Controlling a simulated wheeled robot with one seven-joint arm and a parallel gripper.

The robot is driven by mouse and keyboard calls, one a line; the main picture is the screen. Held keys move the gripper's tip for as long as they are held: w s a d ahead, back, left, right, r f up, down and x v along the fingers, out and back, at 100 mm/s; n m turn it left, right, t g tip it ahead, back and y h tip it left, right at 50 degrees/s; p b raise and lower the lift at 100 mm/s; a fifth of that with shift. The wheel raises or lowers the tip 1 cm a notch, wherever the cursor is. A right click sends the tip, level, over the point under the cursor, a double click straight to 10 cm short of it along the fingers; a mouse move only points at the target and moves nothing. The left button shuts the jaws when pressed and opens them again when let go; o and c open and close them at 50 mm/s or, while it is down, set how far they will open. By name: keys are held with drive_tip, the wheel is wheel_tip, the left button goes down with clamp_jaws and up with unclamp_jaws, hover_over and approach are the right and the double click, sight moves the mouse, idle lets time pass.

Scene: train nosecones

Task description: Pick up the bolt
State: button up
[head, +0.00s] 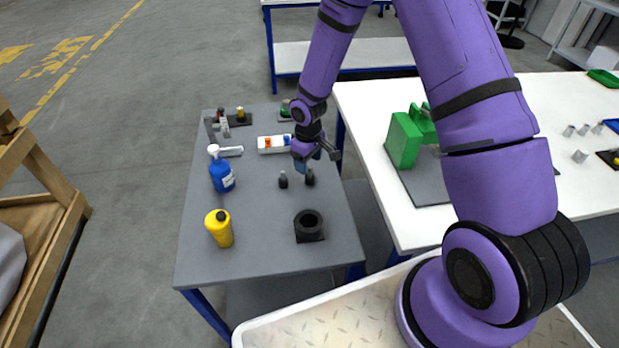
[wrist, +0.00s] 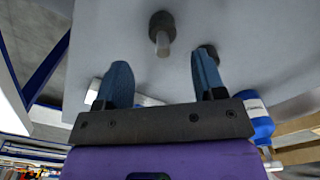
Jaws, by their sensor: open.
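Two small dark bolts stand upright on the grey table (head: 265,240). The right bolt (head: 309,178) is just below my gripper (head: 309,163), and the left bolt (head: 283,180) is a little apart from it. In the wrist view my gripper (wrist: 161,78) is open with two blue fingers and nothing between them. There one bolt (wrist: 162,33), with a dark wide end and a grey shaft, lies ahead of the gap between the fingertips. The other bolt (wrist: 209,49) is partly hidden behind the right finger.
A black ring-shaped part (head: 309,224) on a square base, a yellow bottle (head: 219,229) and a blue spray bottle (head: 221,170) stand nearby. A white tray (head: 272,144) with coloured pieces lies behind. A white table (head: 365,110) with a green block (head: 404,140) is to the right.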

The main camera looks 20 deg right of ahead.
sight(309, 176)
drive_tip(key=shift+s+f, duration=0.25)
drive_tip(key=shift+f, duration=1.35)
drive_tip(key=shift+s+f, duration=0.2)
drive_tip(key=shift+f, duration=1.4)
drive_tip(key=shift+c, duration=0.4)
drive_tip(key=c, duration=0.9)
